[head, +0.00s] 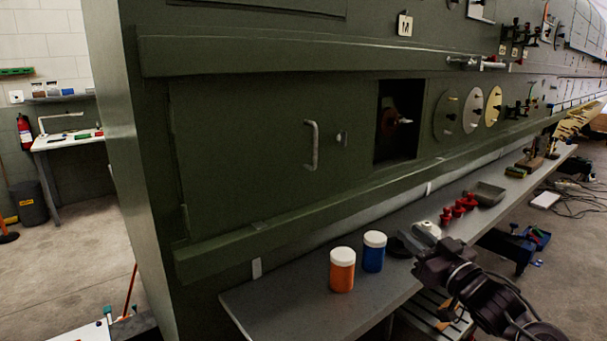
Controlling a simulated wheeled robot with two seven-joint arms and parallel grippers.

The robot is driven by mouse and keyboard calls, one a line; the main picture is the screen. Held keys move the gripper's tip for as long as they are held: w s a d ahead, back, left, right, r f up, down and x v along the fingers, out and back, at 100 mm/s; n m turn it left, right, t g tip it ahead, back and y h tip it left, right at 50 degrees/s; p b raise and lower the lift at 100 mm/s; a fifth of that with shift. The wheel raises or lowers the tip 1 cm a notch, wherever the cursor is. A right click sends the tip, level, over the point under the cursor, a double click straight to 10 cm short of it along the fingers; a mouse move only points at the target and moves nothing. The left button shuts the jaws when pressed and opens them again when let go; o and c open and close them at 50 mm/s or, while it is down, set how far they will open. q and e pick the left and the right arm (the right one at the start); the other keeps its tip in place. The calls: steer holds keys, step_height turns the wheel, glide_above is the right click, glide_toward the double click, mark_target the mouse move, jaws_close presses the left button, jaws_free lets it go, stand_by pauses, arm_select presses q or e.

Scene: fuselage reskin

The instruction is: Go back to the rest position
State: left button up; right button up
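My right arm comes in from the lower right. Its dark gripper (432,262) is beside the front edge of the grey shelf (290,312), to the right of the blue jar. Its fingers are too dark and small to tell whether they are open or shut. My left gripper is not in view. An orange jar (342,270) and a blue jar (374,252), both with white lids, stand upright on the shelf. A pale rounded object (427,230) lies on the shelf just behind the gripper, with a dark object beside it.
A large green panelled wall (240,130) with a handle (311,145) and a square opening (398,122) rises behind the shelf. Several red pieces (459,207) and a grey tray (487,194) sit farther along it. Cables (580,195) lie on the right floor; the left floor is mostly clear.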

steer(key=s+a+f+m+g+h, duration=0.1)
steer(key=s+f+g+h, duration=0.15)
steer(key=s+f, duration=0.4)
steer(key=s+a+f+m+g+h, duration=0.1)
steer(key=s+f+g+h, duration=0.2)
steer(key=f, duration=0.7)
steer(key=s+a+f+g+h, duration=0.1)
steer(key=s+f+g, duration=0.35)
steer(key=s, duration=0.65)
steer(key=s+f+g+h, duration=0.1)
steer(key=s+f+g, duration=0.4)
steer(key=s, duration=0.6)
steer(key=s+f, duration=0.3)
steer(key=f, duration=3)
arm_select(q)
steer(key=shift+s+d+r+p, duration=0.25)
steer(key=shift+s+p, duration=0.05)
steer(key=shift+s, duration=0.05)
arm_select(e)
steer(key=s+d+f+g, duration=0.1)
steer(key=s+d+f, duration=0.1)
steer(key=s+f, duration=0.6)
steer(key=s+d+f, duration=0.1)
steer(key=s+f, duration=0.7)
steer(key=s, duration=0.3)
steer(key=shift+s+d+g, duration=0.15)
steer(key=shift+d+g, duration=0.2)
steer(key=shift+g, duration=0.05)
